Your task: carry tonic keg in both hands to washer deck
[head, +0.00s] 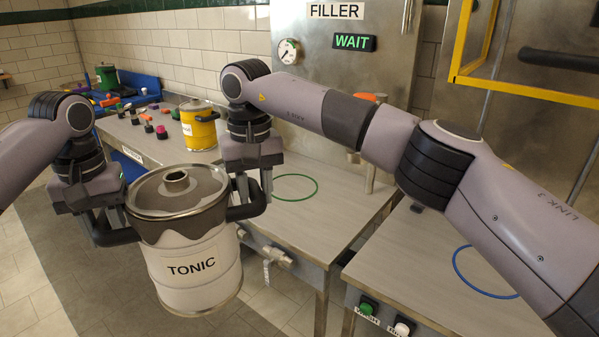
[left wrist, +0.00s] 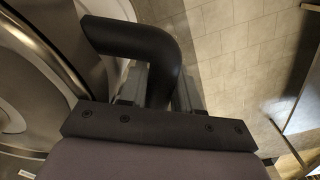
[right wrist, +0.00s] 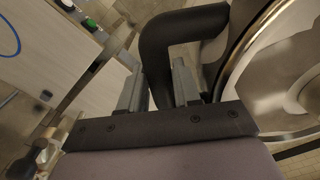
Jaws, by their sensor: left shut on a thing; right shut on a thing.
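The white tonic keg (head: 190,267), marked TONIC, hangs upright in the air in front of the bench, with a metal top and a black handle on each side. My left gripper (head: 106,222) is shut on its left handle, which also shows in the left wrist view (left wrist: 150,40). My right gripper (head: 246,190) is shut on its right handle, which also shows in the right wrist view (right wrist: 165,40). A deck with a blue ring (head: 480,285) lies at the right. No washer label is readable, so I cannot tell whether this is the washer deck.
The filler bench (head: 330,200) with a green ring (head: 295,188) is behind the keg. A yellow keg (head: 199,130) and several small coloured things stand farther back. Green and white buttons (head: 369,307) front the right deck. A yellow frame (head: 520,90) hangs above it. Floor is open at left.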

